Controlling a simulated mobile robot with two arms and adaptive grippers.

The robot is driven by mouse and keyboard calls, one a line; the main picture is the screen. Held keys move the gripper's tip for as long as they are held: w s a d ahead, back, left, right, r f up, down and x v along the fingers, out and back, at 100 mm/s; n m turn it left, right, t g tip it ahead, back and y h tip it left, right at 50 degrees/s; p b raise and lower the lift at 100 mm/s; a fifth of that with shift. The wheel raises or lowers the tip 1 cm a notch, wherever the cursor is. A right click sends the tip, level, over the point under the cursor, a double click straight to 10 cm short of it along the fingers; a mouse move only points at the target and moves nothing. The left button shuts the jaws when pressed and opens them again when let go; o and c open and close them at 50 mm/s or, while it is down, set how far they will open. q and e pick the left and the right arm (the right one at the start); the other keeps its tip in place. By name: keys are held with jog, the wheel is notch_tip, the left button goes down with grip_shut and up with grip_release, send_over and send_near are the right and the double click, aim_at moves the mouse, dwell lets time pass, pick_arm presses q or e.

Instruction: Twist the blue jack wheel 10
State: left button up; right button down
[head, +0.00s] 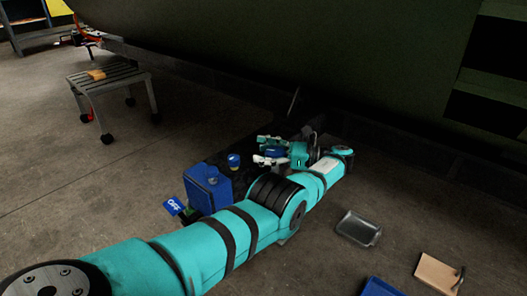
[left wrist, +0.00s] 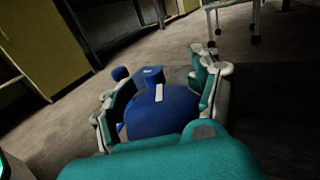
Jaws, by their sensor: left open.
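The blue jack wheel (left wrist: 160,112), round with a white mark on it, sits between the fingers of my left gripper (left wrist: 158,92) in the left wrist view. The fingers are open on either side of the wheel; I cannot tell whether they touch it. In the head view my left gripper (head: 265,151) is low over the dark jack base, and only a little blue of the wheel (head: 274,153) shows between its fingers. A blue box (head: 207,188) and a small blue knob (head: 233,160) are just left of the gripper. My right gripper is not in view.
A blue OFF sign (head: 174,206) is beside the box. The dark green fuselage (head: 290,45) hangs overhead. A wheeled stool (head: 120,77) stands at the back left. A metal tray (head: 357,229), a wooden board (head: 436,273) and a blue bin (head: 381,288) lie on the right floor.

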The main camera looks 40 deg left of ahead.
pick_arm(q)
jog(key=shift+r, duration=0.1)
notch_tip(320, 180, up, 10)
dwell(0.7)
